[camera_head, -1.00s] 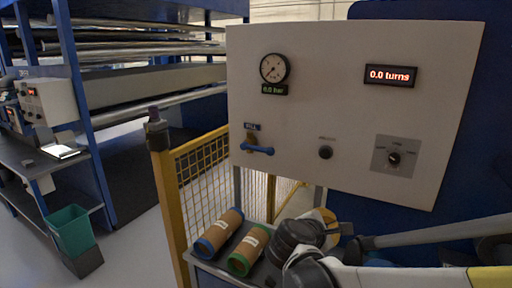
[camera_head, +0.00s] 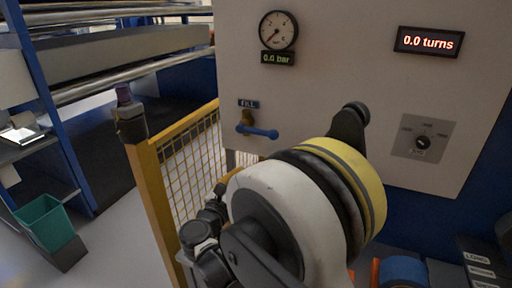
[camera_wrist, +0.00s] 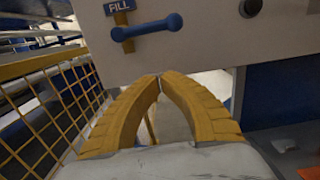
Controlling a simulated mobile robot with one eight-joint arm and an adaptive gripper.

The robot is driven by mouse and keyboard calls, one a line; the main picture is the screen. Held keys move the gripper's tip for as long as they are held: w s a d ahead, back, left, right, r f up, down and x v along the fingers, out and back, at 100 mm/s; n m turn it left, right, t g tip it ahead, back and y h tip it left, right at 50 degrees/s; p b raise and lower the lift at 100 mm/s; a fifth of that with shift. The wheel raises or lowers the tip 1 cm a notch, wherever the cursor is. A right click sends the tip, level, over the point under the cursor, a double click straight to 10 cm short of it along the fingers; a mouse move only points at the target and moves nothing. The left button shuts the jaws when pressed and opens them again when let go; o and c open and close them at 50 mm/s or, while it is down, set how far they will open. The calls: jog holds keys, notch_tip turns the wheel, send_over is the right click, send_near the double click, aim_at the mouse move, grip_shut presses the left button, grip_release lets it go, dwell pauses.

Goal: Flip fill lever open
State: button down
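The fill lever (camera_head: 258,131) is a blue handle with rounded ends on a brass valve, under a blue FILL label (camera_head: 248,104) on the pale panel. It lies roughly level, pointing right. In the wrist view the lever (camera_wrist: 147,27) is near the top, above my fingertips and apart from them. My gripper (camera_wrist: 159,77) has yellow fingers whose tips meet, with nothing between them. In the head view my arm hides most of the gripper. The pressure gauge (camera_head: 278,31) sits above the lever, and its display (camera_head: 278,58) reads 0.0 bar.
A yellow mesh fence (camera_head: 187,155) with a yellow post (camera_head: 155,205) stands left of the panel (camera_head: 340,60). A rotary selector (camera_head: 422,141) and a 0.0 turns display (camera_head: 429,41) are on the panel's right. A green bin (camera_head: 44,223) stands far left.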

jog(key=w+d+r+b, duration=0.2)
jog(key=w+d+r, duration=0.1)
jog(key=w, duration=0.7)
jog(key=shift+d+r+b, duration=0.3)
jog(key=shift+d+r, duration=0.05)
jog(key=shift+r, duration=0.35)
jog(key=shift+d+r+n+p, duration=0.2)
jog(key=shift+r+n+p, duration=0.2)
jog(key=shift+r+n, duration=0.45)
notch_tip(320, 180, up, 8)
jog(key=n+p, duration=0.5)
jog(key=n, duration=0.3)
send_over(257, 132)
jog(key=a, duration=0.2)
jog(key=shift+w+a+r+y, duration=0.15)
jog(key=shift+a+r+y, duration=0.3)
jog(key=shift+a, duration=0.35)
